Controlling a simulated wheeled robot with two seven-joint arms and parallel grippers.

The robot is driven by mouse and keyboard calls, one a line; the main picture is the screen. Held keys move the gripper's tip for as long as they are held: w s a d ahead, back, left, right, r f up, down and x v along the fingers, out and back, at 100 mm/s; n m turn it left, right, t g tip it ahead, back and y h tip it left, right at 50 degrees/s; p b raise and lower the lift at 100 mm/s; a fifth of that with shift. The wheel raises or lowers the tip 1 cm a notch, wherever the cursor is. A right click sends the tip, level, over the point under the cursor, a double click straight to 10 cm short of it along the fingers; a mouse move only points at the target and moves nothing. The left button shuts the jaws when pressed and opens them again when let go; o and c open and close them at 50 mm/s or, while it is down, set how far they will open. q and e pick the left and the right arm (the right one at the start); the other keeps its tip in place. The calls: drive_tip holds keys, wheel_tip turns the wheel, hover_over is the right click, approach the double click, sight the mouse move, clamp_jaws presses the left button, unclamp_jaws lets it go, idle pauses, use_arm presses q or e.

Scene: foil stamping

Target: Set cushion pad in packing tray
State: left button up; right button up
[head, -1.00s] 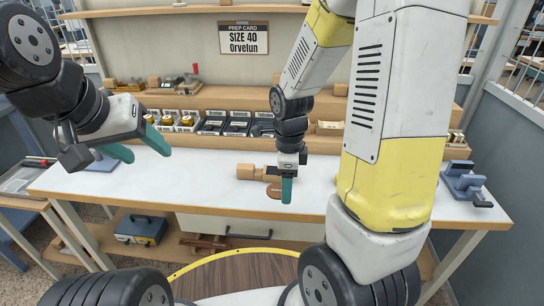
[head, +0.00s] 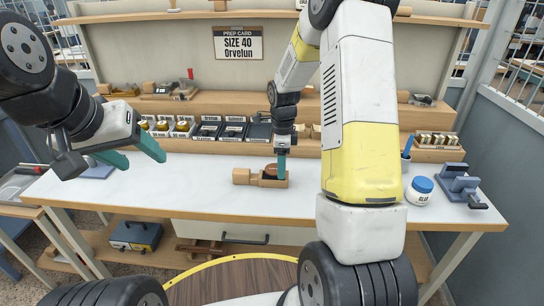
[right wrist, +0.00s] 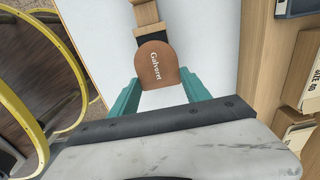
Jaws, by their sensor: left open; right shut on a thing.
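The cushion pad (right wrist: 156,66) is a brown piece, rounded at one end and lettered "Galvoret". My right gripper (right wrist: 160,84) is shut on it, a finger on each side. In the head view the pad (head: 276,170) shows at the small wooden packing tray (head: 273,184), which has a dark inside. The fingers of my right gripper (head: 281,167) reach down at the tray. I cannot tell whether the pad touches the tray floor. In the right wrist view the pad hides part of the dark inside. My left gripper (head: 138,155) is open and empty, above the table's left side.
A wooden block (head: 241,176) sits left of the tray. A glue jar (head: 419,191) and a blue-grey fixture (head: 459,187) stand at the right. Bins (head: 207,128) line the back.

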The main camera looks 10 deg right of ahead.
drive_tip(key=shift+f, duration=0.65)
drive_tip(key=shift+f, duration=0.1)
drive_tip(key=shift+f, duration=0.4)
drive_tip(key=o, duration=1.3)
drive_tip(key=shift+r, duration=0.15)
